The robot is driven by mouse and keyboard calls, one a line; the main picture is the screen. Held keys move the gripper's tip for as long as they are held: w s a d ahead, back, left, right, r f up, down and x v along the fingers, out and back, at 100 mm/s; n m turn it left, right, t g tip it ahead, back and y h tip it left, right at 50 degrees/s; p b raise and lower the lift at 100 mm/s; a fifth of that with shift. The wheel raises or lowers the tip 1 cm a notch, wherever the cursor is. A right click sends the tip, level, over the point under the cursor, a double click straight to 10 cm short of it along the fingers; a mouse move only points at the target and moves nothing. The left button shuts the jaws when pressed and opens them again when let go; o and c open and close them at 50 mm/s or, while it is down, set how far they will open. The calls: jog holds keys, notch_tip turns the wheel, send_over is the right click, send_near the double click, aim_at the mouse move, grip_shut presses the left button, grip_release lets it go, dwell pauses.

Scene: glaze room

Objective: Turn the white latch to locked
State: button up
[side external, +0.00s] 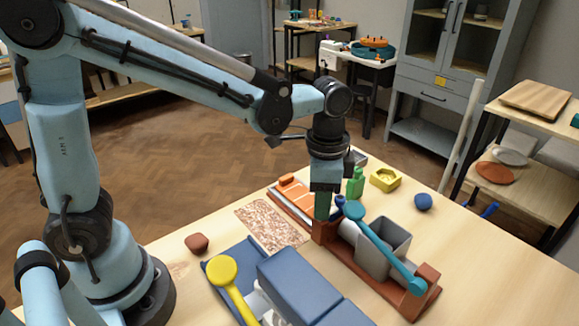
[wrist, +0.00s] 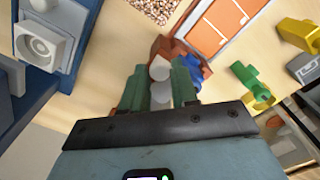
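A white square fitting with a round boss (wrist: 38,46), which looks like the latch, sits on a blue unit at the upper left of the wrist view. I cannot tell whether it is locked. In the side view, a pale part (side external: 258,304) shows beside the yellow lever and is mostly hidden. My gripper (side external: 322,214) points down at the rust-brown stand, away from the blue unit. In the wrist view its green fingers (wrist: 159,80) are apart, with pale rounded parts visible between them. Whether they touch these parts is unclear.
The rust-brown stand (side external: 425,301) carries a teal lever (side external: 385,250) and grey bin (side external: 396,240) right of my gripper. The blue unit (side external: 298,280) has a yellow-knobbed lever (side external: 222,270). A green bottle (side external: 355,183) and yellow block (side external: 385,179) stand behind. A speckled mat (side external: 270,227) lies flat.

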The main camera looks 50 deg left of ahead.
jog(key=o, duration=0.3)
notch_tip(320, 180, up, 12)
jog(key=shift+r, duration=0.1)
dwell(0.7)
